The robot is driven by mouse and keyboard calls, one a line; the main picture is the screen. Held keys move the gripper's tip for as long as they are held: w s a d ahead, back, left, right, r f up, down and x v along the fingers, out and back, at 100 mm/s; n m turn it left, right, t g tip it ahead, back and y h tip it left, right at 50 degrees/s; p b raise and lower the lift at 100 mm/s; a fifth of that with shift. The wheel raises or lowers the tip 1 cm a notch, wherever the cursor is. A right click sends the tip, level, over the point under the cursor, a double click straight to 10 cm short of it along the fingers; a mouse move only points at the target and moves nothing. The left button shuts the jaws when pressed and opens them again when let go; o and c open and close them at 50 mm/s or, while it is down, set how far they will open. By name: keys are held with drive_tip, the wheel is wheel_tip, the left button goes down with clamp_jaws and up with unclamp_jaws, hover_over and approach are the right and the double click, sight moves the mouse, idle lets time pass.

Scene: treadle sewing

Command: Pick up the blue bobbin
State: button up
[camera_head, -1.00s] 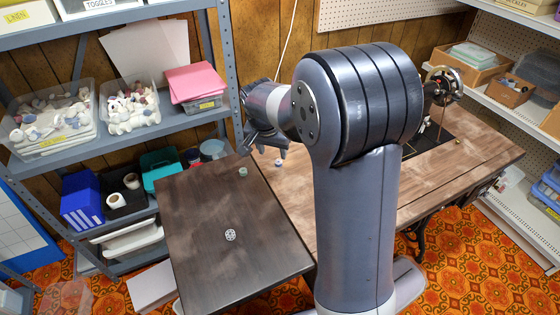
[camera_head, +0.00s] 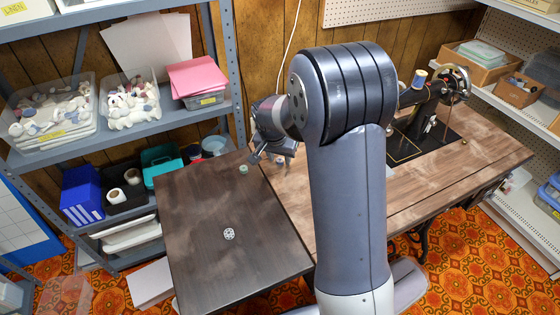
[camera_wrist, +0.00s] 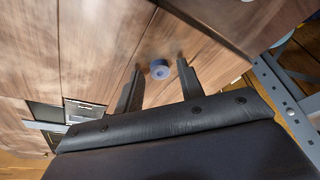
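The blue bobbin (camera_wrist: 160,70) lies on the brown wooden table top in the wrist view, with its dark centre hole facing the camera. My gripper (camera_wrist: 160,66) is open, with one finger on each side of the bobbin in this view. The fingers appear apart from it, and I cannot tell how far the tips are above the wood. In the head view my gripper (camera_head: 272,162) points down over the table near the seam with the dark leaf. The bobbin is largely hidden by the gripper there.
The black sewing machine (camera_head: 425,105) stands to the right with a blue spool (camera_head: 419,77). A grey shelf (camera_head: 60,155) stands at left.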

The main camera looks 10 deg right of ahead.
sight(279, 161)
clamp_jaws()
wheel_tip(279, 161, up, 10)
drive_tip(key=p, duration=0.1)
idle(0.5)
